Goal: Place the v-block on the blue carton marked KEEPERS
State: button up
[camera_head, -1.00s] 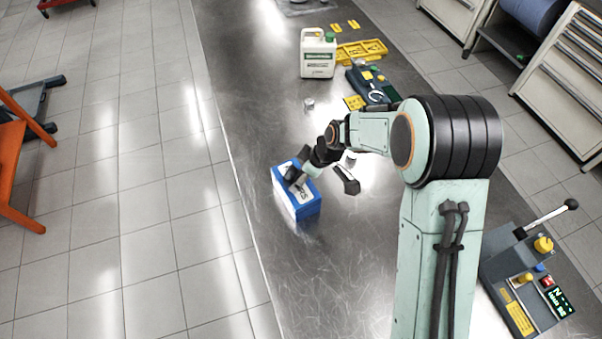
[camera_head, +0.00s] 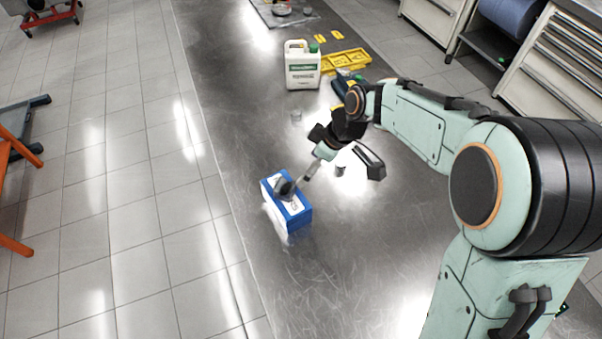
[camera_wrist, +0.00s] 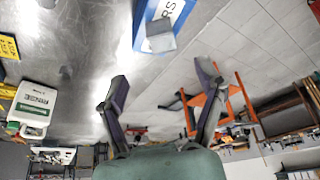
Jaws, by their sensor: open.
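The blue carton (camera_head: 299,222) stands near the left edge of the metal bench. Its white panel shows partly, and the letters "RS" can be read on it in the wrist view (camera_wrist: 178,8). The grey v-block (camera_head: 284,187) rests on the carton's top; it also shows in the wrist view (camera_wrist: 161,37), over part of the label. My gripper (camera_head: 341,168) is open, to the right of the carton and apart from the v-block. In the wrist view its spread fingers (camera_wrist: 163,88) have nothing between them.
A white jug (camera_head: 302,68) stands farther back on the bench, with a yellow tray (camera_head: 345,62) beside it. Small metal cylinders (camera_head: 296,116) stand near my gripper. The bench in front of the carton is clear. An orange frame (camera_head: 12,150) stands on the floor at left.

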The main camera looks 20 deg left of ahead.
jog(key=shift+d+r, duration=0.15)
jog(key=shift+r, duration=0.25)
jog(key=s+d+r+m+h, duration=0.1)
jog(key=s+d+r+m, duration=0.25)
jog(key=d, duration=0.25)
jog(key=s+d+r+m+h, duration=0.1)
jog(key=s+d+r+m, duration=0.1)
jog(key=s+d+m, duration=0.35)
jog(key=s+d+m+h, duration=0.1)
jog(key=s+d+m, duration=0.6)
jog(key=s+d, duration=0.3)
jog(key=shift+s+f+m+h, duration=0.25)
jog(key=shift+s+m+h, duration=0.15)
jog(key=shift+s, duration=0.4)
